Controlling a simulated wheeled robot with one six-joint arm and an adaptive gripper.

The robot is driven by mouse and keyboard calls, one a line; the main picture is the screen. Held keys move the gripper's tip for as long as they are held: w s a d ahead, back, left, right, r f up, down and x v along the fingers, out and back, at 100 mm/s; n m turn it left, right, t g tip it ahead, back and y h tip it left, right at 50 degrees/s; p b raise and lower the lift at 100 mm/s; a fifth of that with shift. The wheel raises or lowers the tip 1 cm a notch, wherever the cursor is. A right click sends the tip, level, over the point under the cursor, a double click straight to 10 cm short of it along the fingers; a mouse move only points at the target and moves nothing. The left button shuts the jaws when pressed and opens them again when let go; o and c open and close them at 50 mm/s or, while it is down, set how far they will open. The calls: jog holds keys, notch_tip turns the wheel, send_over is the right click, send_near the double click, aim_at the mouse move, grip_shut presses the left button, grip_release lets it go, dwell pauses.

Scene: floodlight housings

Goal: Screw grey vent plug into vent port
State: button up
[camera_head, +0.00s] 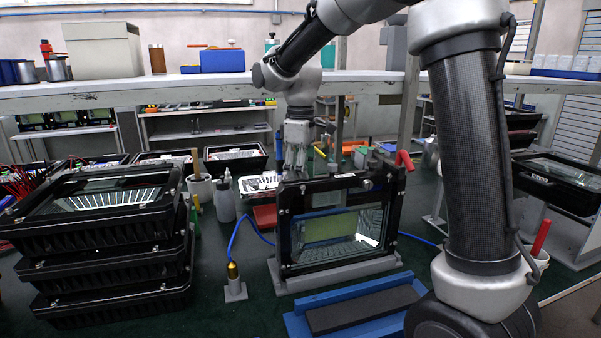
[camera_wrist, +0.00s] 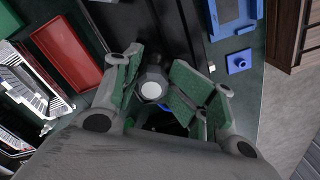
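The floodlight housing (camera_head: 288,235) is black with a glass front and stands upright in a grey stand (camera_head: 335,277) on the green bench. My gripper (camera_head: 297,160) points down just above the left part of the housing's top edge. In the wrist view, the grey vent plug (camera_wrist: 152,88), with a round white face, sits between the green-padded fingers of my gripper (camera_wrist: 157,88). The pads appear to touch it on both sides. The vent port is not distinguishable in either view. I cannot tell whether the plug touches the housing.
Stacked black housings (camera_head: 100,245) stand at the left. A brass cable gland (camera_head: 233,270) on a blue cable stands front left of the housing. A blue tray (camera_head: 300,325) lies in front. A red tray (camera_wrist: 65,55) lies behind. A red hook-shaped part (camera_head: 404,160) rises at the housing's right corner.

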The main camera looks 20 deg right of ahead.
jog(key=c, duration=0.4)
